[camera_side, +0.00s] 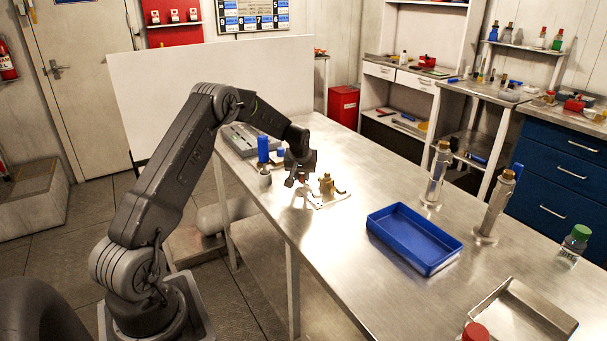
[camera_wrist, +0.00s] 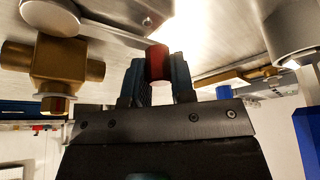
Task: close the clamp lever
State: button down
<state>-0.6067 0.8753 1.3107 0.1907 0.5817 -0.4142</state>
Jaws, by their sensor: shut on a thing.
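My gripper (camera_wrist: 158,78) is shut on a red cylindrical grip, the end of the clamp lever (camera_wrist: 157,60), which sits between the two dark fingers in the wrist view. In the side view my gripper (camera_side: 297,181) is low over the bench, just left of a brass fitting (camera_side: 328,187) on a small pale plate. A brass fitting (camera_wrist: 58,68) also shows at the left of the wrist view, apart from the fingers. The lever's angle and its joint to the clamp are mostly hidden by my gripper.
A blue bottle-like cylinder (camera_side: 263,149) stands left of my gripper, with a grey case (camera_side: 248,139) behind. An empty blue tray (camera_side: 412,238) lies to the right. Two upright metal cylinders (camera_side: 437,175) (camera_side: 494,208) stand beyond it.

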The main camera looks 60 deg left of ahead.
jog(key=s+n, duration=0.1)
jog(key=n, duration=0.1)
jog(key=s+d+n+g, duration=0.1)
jog(key=n, duration=0.1)
jog(key=shift+s+f+g+y, duration=0.1)
jog(key=shift+s+g+y, duration=0.2)
jog(key=shift+s, duration=0.05)
jog(key=s+n, duration=0.1)
jog(key=n, duration=0.1)
jog(key=s+d+n+g, duration=0.1)
jog(key=shift+d+n, duration=0.25)
jog(key=shift+n, duration=0.15)
jog(key=d+n+g, duration=0.1)
jog(key=n, duration=0.1)
jog(key=s+d+n+g, duration=0.1)
jog(key=n, duration=0.1)
jog(key=shift+s+d, duration=0.15)
jog(key=shift+s, duration=0.05)
jog(key=shift+s+d+f+n+g+h, duration=0.1)
jog(key=shift+d+n+g+h, duration=0.2)
jog(key=shift+d+n, duration=0.55)
jog(key=shift+s+d+n+g+h, duration=0.15)
jog(key=shift+d+n+g, duration=0.25)
jog(key=shift+n, duration=0.85)
